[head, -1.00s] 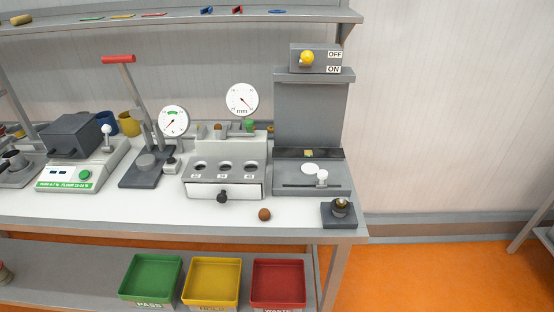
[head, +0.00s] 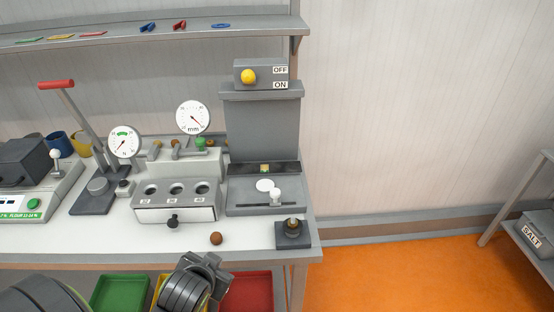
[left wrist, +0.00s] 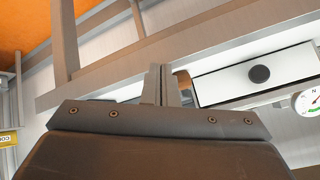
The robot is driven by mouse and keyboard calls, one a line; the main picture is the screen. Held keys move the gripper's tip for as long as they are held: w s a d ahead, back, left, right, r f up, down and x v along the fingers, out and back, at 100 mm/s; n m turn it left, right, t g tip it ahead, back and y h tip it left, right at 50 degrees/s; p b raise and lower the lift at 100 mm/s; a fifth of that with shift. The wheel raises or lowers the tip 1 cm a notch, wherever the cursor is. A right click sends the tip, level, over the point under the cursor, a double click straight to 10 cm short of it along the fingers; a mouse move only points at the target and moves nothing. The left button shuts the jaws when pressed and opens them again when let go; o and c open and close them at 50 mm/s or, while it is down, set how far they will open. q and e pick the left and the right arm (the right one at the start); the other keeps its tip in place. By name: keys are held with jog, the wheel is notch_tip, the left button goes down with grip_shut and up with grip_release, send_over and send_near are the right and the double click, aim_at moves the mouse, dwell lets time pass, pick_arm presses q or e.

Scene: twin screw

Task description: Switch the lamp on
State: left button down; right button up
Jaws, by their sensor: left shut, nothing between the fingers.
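The lamp's switch box (head: 260,75) is grey and sits on top of a tall grey stand at the back right of the bench. Its yellow knob (head: 248,76) stands beside the upper OFF label (head: 280,70), above the ON label (head: 280,85). My left gripper (left wrist: 161,84) is shut and empty in the left wrist view, in front of the bench edge. In the head view its wrist shows low in front of the bench, well below the switch box, and the fingertips are hard to make out. My right gripper is not in view.
A brown ball (head: 216,239) and a small dark block (head: 293,236) lie near the bench's front edge. A unit with a white drawer (head: 152,215), gauges and a red-handled lever (head: 56,85) stand to the left. An upper shelf (head: 150,37) runs above. Coloured trays sit below.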

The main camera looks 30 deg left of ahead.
pick_arm(q)
jog(key=w+a+r+t+y, duration=0.15)
jog(key=w+r+t, duration=0.25)
jog(key=w+r, duration=0.5)
jog(key=m+t+y, duration=0.3)
jog(key=m+t, duration=0.1)
jog(key=t, duration=0.6)
send_near(248, 77)
jog(key=d+r, duration=0.4)
jog(key=shift+a, duration=0.15)
jog(key=shift+w+r, duration=0.1)
jog(key=shift+r, duration=0.05)
jog(key=p+x, duration=0.4)
jog(key=x, duration=0.6)
jog(key=shift+s+a+f, duration=0.15)
jog(key=shift+a+f, duration=0.4)
jog(key=shift+f, duration=0.35)
jog(key=shift+s+a+f, duration=0.15)
jog(key=shift+a+f, duration=0.35)
jog(key=shift+f, duration=0.35)
